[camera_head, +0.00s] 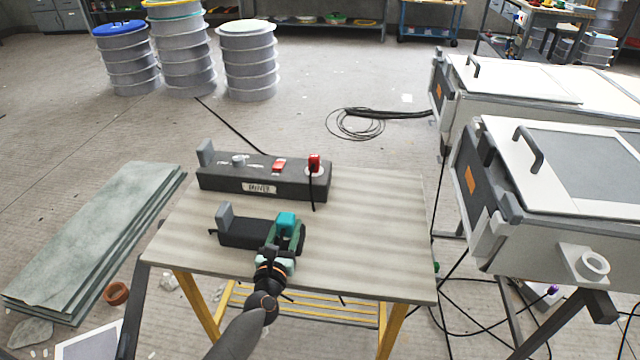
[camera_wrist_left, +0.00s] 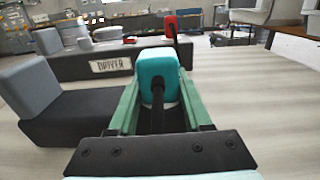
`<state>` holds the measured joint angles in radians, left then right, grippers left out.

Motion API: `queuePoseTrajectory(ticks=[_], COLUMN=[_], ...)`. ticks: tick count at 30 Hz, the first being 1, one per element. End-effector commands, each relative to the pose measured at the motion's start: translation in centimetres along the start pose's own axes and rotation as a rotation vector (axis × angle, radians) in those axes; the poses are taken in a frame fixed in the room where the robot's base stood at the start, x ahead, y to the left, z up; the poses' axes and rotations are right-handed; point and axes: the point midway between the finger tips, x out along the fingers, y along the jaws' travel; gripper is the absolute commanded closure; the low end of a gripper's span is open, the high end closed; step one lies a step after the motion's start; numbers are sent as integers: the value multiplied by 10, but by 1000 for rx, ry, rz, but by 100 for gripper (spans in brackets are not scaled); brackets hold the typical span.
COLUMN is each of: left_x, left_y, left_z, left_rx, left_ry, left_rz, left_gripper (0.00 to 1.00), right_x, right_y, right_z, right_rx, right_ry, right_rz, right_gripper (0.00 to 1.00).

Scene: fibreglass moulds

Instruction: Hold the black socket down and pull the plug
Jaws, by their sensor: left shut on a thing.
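The black socket (camera_head: 243,232) is a low block on the front part of the table, with a grey upright piece at its left end. It also shows at the left in the left wrist view (camera_wrist_left: 75,112). A teal plug (camera_head: 286,221) stands upright at its right end; a black cable runs from it towards the left wrist camera (camera_wrist_left: 157,70). My left gripper (camera_head: 288,235) has its green fingers on either side of the plug and is shut on it. The plug's foot is hidden, so I cannot tell how deep it sits. My right gripper is not in view.
The right part of the table (camera_head: 375,235) is bare. White-lidded machines (camera_head: 560,165) stand to the right.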

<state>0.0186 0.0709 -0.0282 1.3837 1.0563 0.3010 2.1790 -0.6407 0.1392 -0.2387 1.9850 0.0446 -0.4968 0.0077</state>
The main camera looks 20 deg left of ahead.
Motion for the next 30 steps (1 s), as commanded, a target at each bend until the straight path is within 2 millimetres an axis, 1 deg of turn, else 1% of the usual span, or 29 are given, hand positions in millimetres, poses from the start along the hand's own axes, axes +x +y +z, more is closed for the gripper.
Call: queuePoseTrajectory(ticks=[5, 6, 14, 15, 23, 26, 30], left_x=[0, 0, 0, 0, -2, -8, -29], left_y=[0, 0, 0, 0, 0, 0, 0], left_z=[0, 0, 0, 0, 0, -1, -1], left_rx=[0, 0, 0, 0, 0, 0, 0], left_ry=[1, 1, 1, 1, 1, 1, 2], left_rz=[0, 0, 0, 0, 0, 0, 0], left_gripper=[100, 46, 17, 16, 16, 16, 16], right_x=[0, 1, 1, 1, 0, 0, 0], right_y=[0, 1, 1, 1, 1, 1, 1], right_z=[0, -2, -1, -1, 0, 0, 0], right_rx=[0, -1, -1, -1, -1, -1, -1], right_ry=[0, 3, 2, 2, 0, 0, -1], right_rz=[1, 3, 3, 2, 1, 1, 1], right_gripper=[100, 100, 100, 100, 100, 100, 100])
